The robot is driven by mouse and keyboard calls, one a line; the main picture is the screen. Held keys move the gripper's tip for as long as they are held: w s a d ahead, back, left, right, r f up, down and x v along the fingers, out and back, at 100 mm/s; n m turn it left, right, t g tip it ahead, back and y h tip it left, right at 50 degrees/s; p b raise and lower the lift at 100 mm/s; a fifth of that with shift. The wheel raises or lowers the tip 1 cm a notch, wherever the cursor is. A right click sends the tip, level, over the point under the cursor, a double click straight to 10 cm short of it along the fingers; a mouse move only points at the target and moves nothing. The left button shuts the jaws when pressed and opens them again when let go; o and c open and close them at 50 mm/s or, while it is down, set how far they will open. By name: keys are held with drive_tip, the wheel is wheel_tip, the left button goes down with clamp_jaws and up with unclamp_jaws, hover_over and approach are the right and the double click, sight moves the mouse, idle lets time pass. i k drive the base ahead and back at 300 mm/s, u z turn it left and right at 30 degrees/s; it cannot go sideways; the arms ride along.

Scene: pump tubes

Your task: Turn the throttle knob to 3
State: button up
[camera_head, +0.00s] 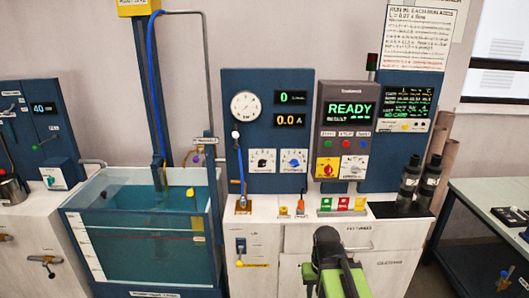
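A blue panel (230,100) carries a gauge, two lit readouts and two dials. The left dial (262,161) has a black knob on a white scale plate. The right dial (293,161) has a blue knob on a similar plate. The labels and scale numbers are too small to read, so I cannot tell which knob is the throttle or where it points. My gripper (326,236) is low in front of the cabinet, below the panel and apart from the dials. It is seen from behind, and its fingers cannot be made out clearly.
A grey control box (345,93) reads READY, with a red-and-yellow switch (327,168) below. A water tank (145,235) stands left. A table (490,205) is at right.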

sight(262, 163)
drive_tip(key=z, duration=0.05)
drive_tip(key=k, duration=0.6)
drive_tip(key=u, duration=0.95)
drive_tip(key=i, duration=1.3)
drive_tip(key=u, duration=0.45)
